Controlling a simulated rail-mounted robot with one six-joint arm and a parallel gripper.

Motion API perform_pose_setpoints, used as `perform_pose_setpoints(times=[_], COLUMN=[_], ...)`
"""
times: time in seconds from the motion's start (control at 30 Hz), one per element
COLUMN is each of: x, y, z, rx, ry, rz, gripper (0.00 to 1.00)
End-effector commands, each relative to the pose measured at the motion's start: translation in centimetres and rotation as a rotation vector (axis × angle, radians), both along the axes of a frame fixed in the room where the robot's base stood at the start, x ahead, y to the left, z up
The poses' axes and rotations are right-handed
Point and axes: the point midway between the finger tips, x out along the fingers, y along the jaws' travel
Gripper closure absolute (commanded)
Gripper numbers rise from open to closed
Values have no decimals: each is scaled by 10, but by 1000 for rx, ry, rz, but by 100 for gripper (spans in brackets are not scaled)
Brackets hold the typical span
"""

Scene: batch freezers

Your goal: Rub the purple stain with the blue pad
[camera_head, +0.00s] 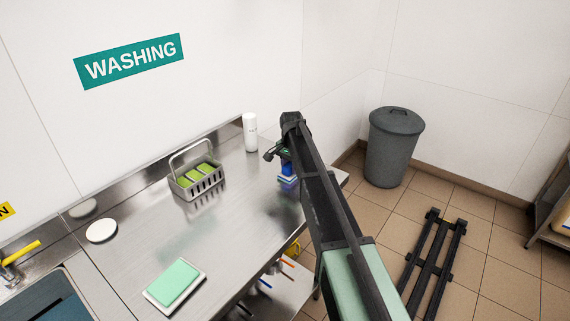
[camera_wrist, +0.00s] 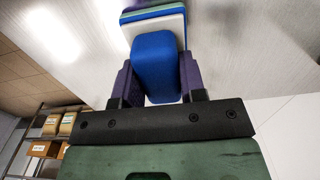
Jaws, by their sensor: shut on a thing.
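The blue pad (camera_head: 287,181) is at the right end of the steel counter, partly hidden by my arm in the head view. In the wrist view its blue grip block (camera_wrist: 155,62) stands on a white layer, with blue and green layers beyond. My gripper (camera_wrist: 156,78) is shut on the grip block, one dark purple finger on each side. In the head view my gripper (camera_head: 285,163) is mostly behind my arm. I cannot tell whether the pad touches the counter.
The counter (camera_head: 225,235) holds a grey basket (camera_head: 197,187) of green pads, a white bottle (camera_head: 250,132), a white disc (camera_head: 101,230) and a green pad (camera_head: 173,283) on a white base. A sink (camera_head: 45,300) is at left. A grey bin (camera_head: 394,150) stands on the floor.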

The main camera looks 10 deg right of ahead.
Motion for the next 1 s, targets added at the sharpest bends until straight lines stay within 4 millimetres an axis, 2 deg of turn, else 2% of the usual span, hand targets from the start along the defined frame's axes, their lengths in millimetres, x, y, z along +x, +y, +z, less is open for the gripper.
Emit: perform_pose_setpoints(times=[0.27, 0.6, 0.87, 1.0], x=[-7, -34, -35, -35], y=[-6, -27, -29, -29], z=[0, -3, -3, 7], rx=[0, -1, -1, -1], ry=[0, 1, 1, 1], rz=[-1, -2, -1, -1], gripper=[81, 81, 81, 81])
